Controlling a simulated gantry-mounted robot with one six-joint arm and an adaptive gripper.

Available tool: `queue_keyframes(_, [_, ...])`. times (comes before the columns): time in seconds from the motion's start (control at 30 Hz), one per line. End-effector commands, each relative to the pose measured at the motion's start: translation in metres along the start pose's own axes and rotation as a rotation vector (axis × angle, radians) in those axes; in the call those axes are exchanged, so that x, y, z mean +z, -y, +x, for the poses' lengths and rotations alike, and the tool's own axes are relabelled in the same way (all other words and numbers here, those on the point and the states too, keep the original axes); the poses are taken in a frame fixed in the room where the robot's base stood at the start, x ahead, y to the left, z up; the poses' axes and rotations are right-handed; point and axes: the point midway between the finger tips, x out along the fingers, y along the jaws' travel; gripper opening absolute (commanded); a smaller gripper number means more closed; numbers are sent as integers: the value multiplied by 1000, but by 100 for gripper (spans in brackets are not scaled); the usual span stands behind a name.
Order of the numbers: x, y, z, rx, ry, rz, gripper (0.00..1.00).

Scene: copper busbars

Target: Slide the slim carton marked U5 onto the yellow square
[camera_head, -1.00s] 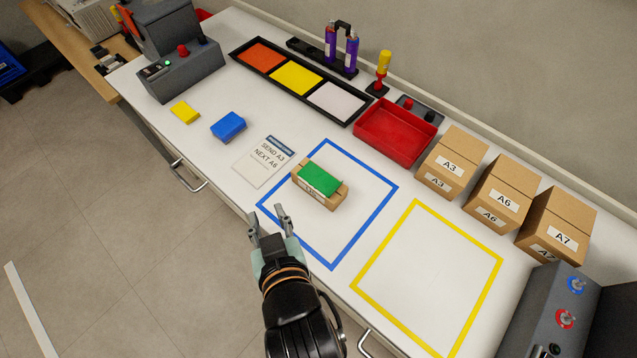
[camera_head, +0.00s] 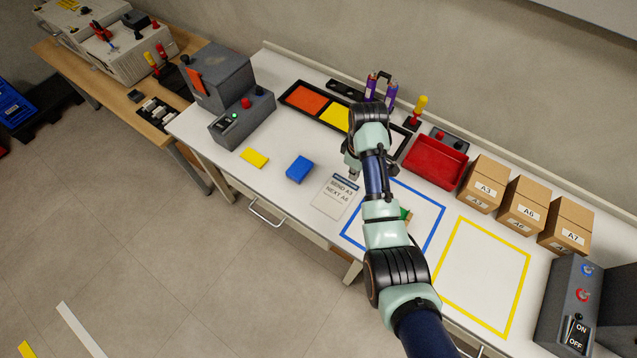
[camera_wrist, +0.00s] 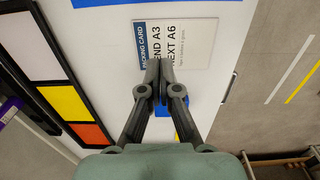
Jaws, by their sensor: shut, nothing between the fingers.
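A slim brown carton with a green block on top lies inside the blue square (camera_head: 428,246). My arm now hides most of it in the head view, and only a bit of the green block (camera_head: 406,214) shows beside the arm. No U5 marking is readable. The yellow square (camera_head: 495,236) is a taped outline to the right of the blue one, and its visible inside is bare. My gripper (camera_head: 353,172) is above the bench near the packing card, away from the carton. In the wrist view its fingers (camera_wrist: 160,70) are together and empty.
The packing card (camera_head: 336,197) reads SEND A3, NEXT A6. A blue block (camera_head: 299,169) and a yellow block (camera_head: 254,158) lie to its left. A red tray (camera_head: 434,163) and cartons A3 (camera_head: 483,184), A6 (camera_head: 523,206) and A7 (camera_head: 566,225) line the back. A switch box (camera_head: 570,305) stands right.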

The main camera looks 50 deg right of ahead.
Motion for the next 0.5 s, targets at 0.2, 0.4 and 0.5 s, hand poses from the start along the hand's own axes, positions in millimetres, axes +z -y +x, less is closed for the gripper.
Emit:
queue_keyframes(0.2, [5,-2,8,-12,10,-3,0])
queue_keyframes(0.4, [5,-1,42,-12,10,-2,0])
queue_keyframes(0.5, [5,0,65,-12,11,-2,0])
